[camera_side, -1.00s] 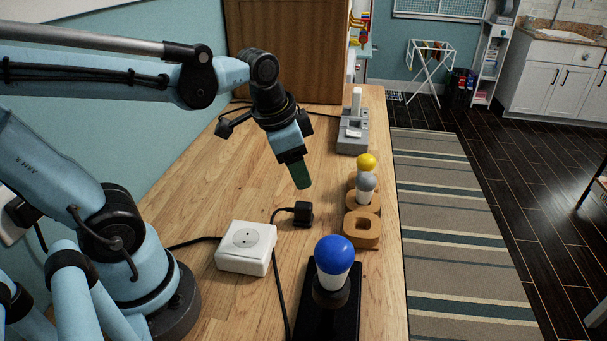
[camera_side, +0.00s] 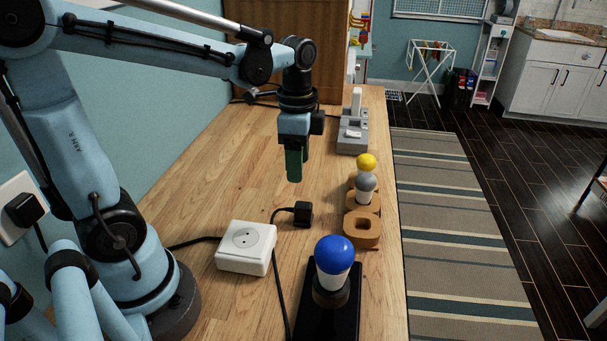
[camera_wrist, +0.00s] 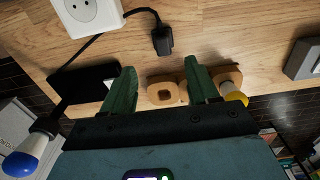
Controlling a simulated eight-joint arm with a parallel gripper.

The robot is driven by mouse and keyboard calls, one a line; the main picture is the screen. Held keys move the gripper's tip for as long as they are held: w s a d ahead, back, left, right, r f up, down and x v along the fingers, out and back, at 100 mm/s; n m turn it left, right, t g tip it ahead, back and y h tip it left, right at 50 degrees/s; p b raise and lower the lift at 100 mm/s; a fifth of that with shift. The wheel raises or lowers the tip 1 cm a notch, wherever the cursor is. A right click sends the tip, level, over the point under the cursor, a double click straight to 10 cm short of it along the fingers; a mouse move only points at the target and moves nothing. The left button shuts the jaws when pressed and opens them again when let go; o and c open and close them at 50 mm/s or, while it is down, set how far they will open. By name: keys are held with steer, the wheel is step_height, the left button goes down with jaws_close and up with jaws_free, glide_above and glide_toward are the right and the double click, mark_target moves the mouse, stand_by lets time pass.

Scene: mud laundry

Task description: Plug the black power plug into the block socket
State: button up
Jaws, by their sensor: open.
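The black power plug (camera_side: 302,213) lies on the wooden table with its cord running left. It also shows in the wrist view (camera_wrist: 162,41), beyond my fingertips. The white block socket (camera_side: 246,247) sits on the table to the left of the plug, its round outlet facing up; part of it shows at the top left of the wrist view (camera_wrist: 88,14). My gripper (camera_side: 295,180) points down above the table, behind the plug in the side view. In the wrist view its two green fingers (camera_wrist: 158,76) are apart with nothing held between them.
A blue bulb (camera_side: 335,257) stands on a black base in front. Wooden holders (camera_side: 361,230) with grey and yellow bulbs (camera_side: 366,162) line the right edge. A grey device (camera_side: 352,137) stands farther back. Another black plug (camera_side: 24,208) is in a wall outlet. The table's middle is clear.

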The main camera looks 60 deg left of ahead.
mark_target(303, 205)
steer(key=shift+f, duration=3.35)
steer(key=f, duration=0.2)
steer(key=w+f, duration=0.1)
steer(key=f, duration=0.1)
steer(key=shift+d, duration=0.2)
steer(key=shift+f, duration=0.6)
steer(key=c, duration=1)
steer(key=shift+r, duration=0.15)
